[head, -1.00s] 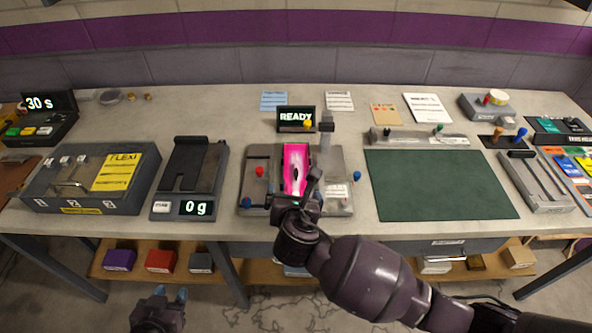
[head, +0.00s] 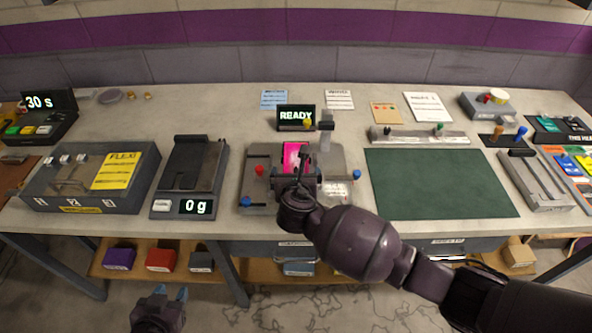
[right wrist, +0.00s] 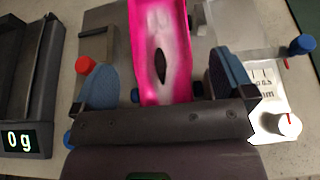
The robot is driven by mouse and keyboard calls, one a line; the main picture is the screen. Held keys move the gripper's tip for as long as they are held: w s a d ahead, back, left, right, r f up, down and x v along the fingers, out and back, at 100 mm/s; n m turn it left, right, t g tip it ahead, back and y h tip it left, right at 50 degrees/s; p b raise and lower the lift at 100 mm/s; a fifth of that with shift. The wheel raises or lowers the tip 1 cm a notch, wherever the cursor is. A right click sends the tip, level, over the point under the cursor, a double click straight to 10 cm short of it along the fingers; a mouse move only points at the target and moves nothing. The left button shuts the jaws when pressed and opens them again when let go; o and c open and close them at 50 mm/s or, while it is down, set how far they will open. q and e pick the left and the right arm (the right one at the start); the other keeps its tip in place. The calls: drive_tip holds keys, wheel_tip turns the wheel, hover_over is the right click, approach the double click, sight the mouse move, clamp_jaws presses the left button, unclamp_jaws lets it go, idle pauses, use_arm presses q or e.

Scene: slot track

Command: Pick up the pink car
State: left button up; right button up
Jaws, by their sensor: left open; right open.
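The pink car (head: 294,154) sits on the grey fixture (head: 257,163) below the READY display. In the head view my right gripper and arm cover its near part. In the right wrist view the pink car (right wrist: 160,50), with a white middle and a dark oval opening, runs between the blue-padded fingers of my right gripper (right wrist: 160,82). The fingers are apart, one on each side of the car, with gaps showing. My left gripper (head: 160,308) is open and empty, low in front of the table.
A scale (head: 188,180) reading 0 g stands left of the fixture, with a FLEXI box (head: 140,190) beyond it. A green mat (head: 440,183) lies clear to the right. Red and blue knobs and a small post (head: 326,135) surround the car on the fixture.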

sight(296, 171)
drive_tip(key=shift+x, duration=1.2)
drive_tip(key=c, duration=0.9)
drive_tip(key=shift+c, duration=0.6)
drive_tip(key=shift+r, duration=0.15)
